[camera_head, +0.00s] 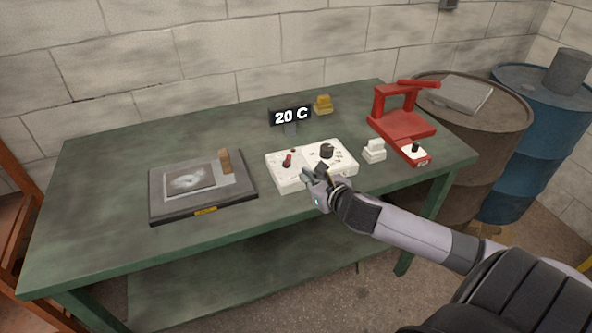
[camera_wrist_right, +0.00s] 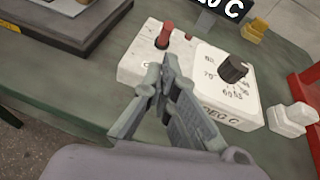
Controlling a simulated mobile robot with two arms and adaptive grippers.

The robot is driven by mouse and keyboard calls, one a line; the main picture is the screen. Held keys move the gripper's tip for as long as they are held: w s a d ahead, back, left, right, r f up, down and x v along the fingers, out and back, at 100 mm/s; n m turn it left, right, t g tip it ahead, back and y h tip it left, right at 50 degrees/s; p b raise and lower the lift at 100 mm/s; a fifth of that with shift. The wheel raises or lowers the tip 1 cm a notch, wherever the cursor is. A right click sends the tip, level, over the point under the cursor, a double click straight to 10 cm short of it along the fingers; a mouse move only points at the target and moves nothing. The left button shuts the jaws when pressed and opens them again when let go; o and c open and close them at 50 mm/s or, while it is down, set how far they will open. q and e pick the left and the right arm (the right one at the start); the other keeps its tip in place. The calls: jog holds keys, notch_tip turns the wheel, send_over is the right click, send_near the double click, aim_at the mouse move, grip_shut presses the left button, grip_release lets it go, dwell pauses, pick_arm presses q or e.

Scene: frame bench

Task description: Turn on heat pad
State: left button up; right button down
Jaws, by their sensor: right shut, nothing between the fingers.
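The white control box (camera_head: 344,157) sits on the green bench. It has a red switch (camera_head: 287,160) on its left part and a black dial (camera_head: 327,151) on its right part. The heat pad (camera_head: 160,202), a dark flat plate with a grey sheet on it, lies to the left of the box. A display (camera_head: 291,116) behind the box reads 20 C. My right gripper (camera_head: 313,175) is shut and empty at the front edge of the box. In the right wrist view its fingers (camera_wrist_right: 165,75) are close in front of the red switch (camera_wrist_right: 165,35). My left gripper is not in view.
A white block (camera_head: 374,151) and a red press-like stand (camera_head: 402,123) are to the right of the box. A yellow block (camera_head: 323,104) is behind it. Barrels (camera_head: 473,140) stand past the bench's right end. The bench's left end is clear.

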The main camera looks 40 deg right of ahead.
aim_at(290, 155)
jog(key=shift+p+x, duration=0.35)
jog(key=shift+x, duration=2.8)
jog(key=shift+w+r+p, duration=0.2)
jog(key=shift+r+p, duration=0.2)
jog(key=shift+p, duration=0.25)
jog(key=r+p, duration=0.1)
jog(key=w+r+p, duration=0.1)
jog(key=p, duration=0.1)
jog(key=shift+d, duration=0.2)
jog(key=shift+w+d+r+p, duration=0.1)
jog(key=shift+w+r+p, duration=0.3)
jog(key=shift+p, duration=0.3)
jog(key=shift+w+d+p, duration=0.1)
jog(key=shift+w+p, duration=0.45)
jog(key=shift+w, duration=0.1)
jog(key=shift+r, duration=0.15)
jog(key=shift+r+p, duration=0.7)
jog(key=shift+p, duration=0.3)
